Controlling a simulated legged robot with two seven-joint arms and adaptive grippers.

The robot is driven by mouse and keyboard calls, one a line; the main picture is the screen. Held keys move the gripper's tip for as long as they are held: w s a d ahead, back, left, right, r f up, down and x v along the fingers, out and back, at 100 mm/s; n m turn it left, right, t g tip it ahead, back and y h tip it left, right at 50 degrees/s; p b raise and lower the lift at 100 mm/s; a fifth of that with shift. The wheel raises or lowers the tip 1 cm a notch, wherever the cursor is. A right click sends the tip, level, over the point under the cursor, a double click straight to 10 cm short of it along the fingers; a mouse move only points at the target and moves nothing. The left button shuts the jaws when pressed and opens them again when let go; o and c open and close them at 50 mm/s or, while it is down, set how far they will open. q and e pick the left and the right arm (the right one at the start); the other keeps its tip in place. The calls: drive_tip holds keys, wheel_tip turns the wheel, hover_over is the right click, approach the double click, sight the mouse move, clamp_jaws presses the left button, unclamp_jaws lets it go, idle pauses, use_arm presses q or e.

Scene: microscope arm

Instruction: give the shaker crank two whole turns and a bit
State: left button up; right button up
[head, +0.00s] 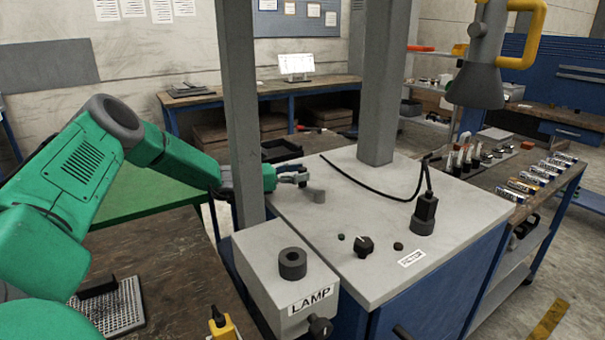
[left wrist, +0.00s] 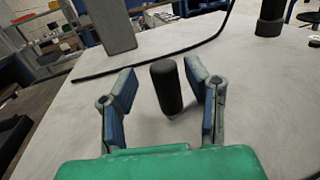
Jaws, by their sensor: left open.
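The crank's upright dark handle (left wrist: 167,88) stands on the pale worktop in the left wrist view. In the head view a small grey piece (head: 317,196), which looks like part of the crank, shows just beyond my left gripper (head: 303,178). My left gripper is open, and in the left wrist view its two fingers (left wrist: 162,85) stand on either side of the handle with gaps visible. I cannot tell whether either finger touches it. The crank's arm and pivot are mostly hidden. My right gripper is not in view.
A grey post (head: 240,110) rises close beside my left forearm. The LAMP box (head: 285,268) stands in front. The worktop (head: 345,245) carries a black knob (head: 364,246), a plug in a socket (head: 425,212) and a black cable (head: 370,186). A thick column (head: 382,90) stands behind.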

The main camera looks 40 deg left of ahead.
use_arm(q)
drive_tip(key=shift+w+f, duration=0.1)
drive_tip(key=shift+w, duration=0.25)
drive_tip(key=shift+d+r, duration=0.2)
drive_tip(key=shift+d, duration=0.15)
drive_tip(key=shift+d+r, duration=0.1)
drive_tip(key=shift+d, duration=0.15)
drive_tip(key=shift+c, duration=1.3)
drive_tip(key=shift+d, duration=0.15)
clamp_jaws()
drive_tip(key=shift+a, duration=0.35)
